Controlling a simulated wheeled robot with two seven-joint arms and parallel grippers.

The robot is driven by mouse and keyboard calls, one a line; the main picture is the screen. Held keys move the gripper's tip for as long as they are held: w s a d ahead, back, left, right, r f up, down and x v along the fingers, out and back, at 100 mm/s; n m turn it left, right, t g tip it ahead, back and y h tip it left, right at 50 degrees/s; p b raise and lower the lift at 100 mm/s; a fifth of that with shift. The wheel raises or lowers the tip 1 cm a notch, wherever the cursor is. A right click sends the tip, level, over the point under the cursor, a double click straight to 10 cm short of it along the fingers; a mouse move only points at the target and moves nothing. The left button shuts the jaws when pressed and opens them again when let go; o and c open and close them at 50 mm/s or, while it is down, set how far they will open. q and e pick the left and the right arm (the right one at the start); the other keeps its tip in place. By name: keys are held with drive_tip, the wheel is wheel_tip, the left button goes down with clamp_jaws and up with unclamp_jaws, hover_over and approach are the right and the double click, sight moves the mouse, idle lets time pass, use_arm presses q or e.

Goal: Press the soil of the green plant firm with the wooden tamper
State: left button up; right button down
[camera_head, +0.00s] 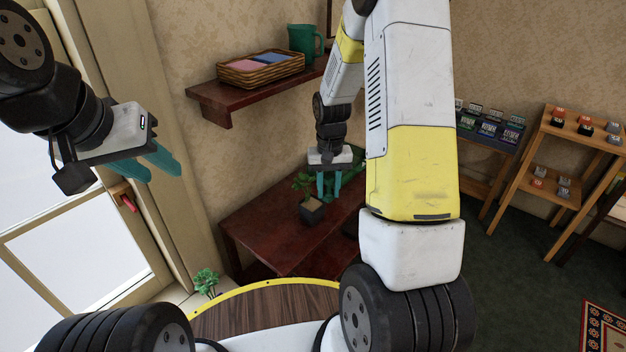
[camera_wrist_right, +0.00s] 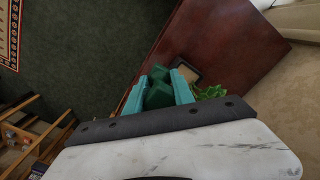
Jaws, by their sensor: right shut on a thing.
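A green plant (camera_head: 303,183) in a small dark pot (camera_head: 312,211) stands on the dark red wooden table. In the right wrist view its leaves (camera_wrist_right: 211,92) and the brownish square pot top (camera_wrist_right: 188,73) show just beyond the fingers. My right gripper (camera_head: 328,186) points down beside the plant, on its right. It is shut on a dark green thing (camera_wrist_right: 158,96), partly hidden by the fingers; I cannot tell exactly what it is. No wooden tamper is clearly recognisable. My left gripper (camera_head: 150,166) is raised at the left by the window, open and empty.
The table (camera_head: 262,230) has clear room left of the plant. A wall shelf (camera_head: 215,100) above holds a basket (camera_head: 262,69) and a teal mug (camera_head: 306,42). Another plant (camera_head: 206,281) is low at left. Display stands (camera_head: 560,150) are at right.

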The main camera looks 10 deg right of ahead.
sight(315, 206)
drive_tip(key=shift+w+a+f, duration=0.7)
drive_tip(key=shift+w+a, duration=0.05)
drive_tip(key=shift+w, duration=0.15)
drive_tip(key=shift+w+a+f, duration=0.7)
drive_tip(key=shift+w, duration=0.15)
drive_tip(key=shift+f, duration=0.95)
drive_tip(key=shift+w+f, duration=0.1)
drive_tip(key=shift+f, duration=0.15)
drive_tip(key=shift+r, duration=0.65)
drive_tip(key=shift+f, duration=0.8)
idle(1.0)
drive_tip(key=shift+r, duration=0.65)
drive_tip(key=shift+f, duration=0.7)
idle(1.2)
